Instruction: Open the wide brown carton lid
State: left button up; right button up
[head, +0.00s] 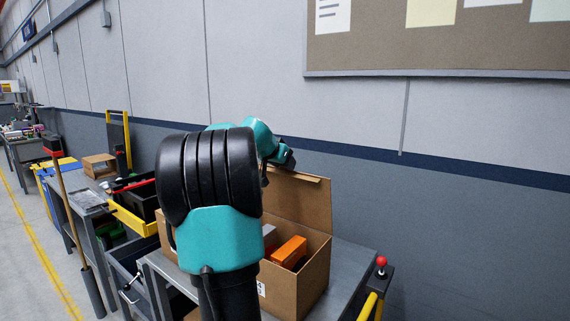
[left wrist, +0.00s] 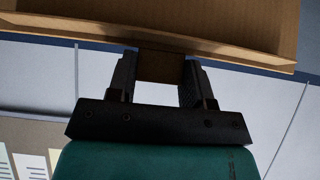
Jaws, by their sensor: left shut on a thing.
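The wide brown carton (head: 307,277) stands on a grey bench, with an orange box (head: 290,251) and a grey item inside. Its lid (head: 303,200) stands raised, roughly upright, at the carton's back side. My left gripper (head: 285,160) is at the lid's top edge, partly hidden behind my teal and black arm. In the left wrist view my left gripper (left wrist: 160,72) is shut on a small brown tab (left wrist: 160,66) at the edge of the lid (left wrist: 160,22). My arm hides much of the carton's left part. My right gripper is in neither view.
The grey bench (head: 350,262) has bare room right of the carton. A red-knobbed post (head: 381,265) stands at its right end. A black bin (head: 136,196) and a yellow frame (head: 134,219) are to the left. A wall is behind.

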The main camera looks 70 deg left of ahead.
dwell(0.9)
pick_arm(q)
jog(key=o, duration=1.3)
jog(key=shift+s+r, duration=0.1)
jog(key=v, duration=1.7)
jog(key=shift+r, duration=0.15)
